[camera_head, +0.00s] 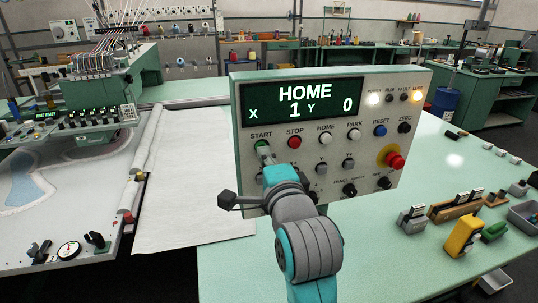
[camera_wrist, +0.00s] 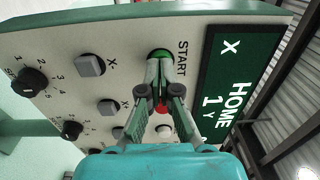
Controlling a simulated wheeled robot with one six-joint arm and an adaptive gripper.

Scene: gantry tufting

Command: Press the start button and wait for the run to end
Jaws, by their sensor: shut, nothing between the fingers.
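The control panel (camera_head: 335,118) stands on the green table with its face toward me. Its screen (camera_head: 304,101) reads HOME, X 1, Y 0. The green START button (camera_wrist: 161,52) is mostly hidden behind my fingertips, with a green rim showing in the wrist view. My gripper (camera_head: 264,152) is shut and empty, its tips at the START button; in the wrist view the closed tips (camera_wrist: 160,68) overlap the button. I cannot tell whether the button is pushed in.
A red STOP button (camera_head: 294,142) sits right of START, and a red emergency knob (camera_head: 394,161) lower right. The tufting machine (camera_head: 75,95) and its fabric bed stand left. A yellow tool (camera_head: 463,236) and several small parts lie on the table at right.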

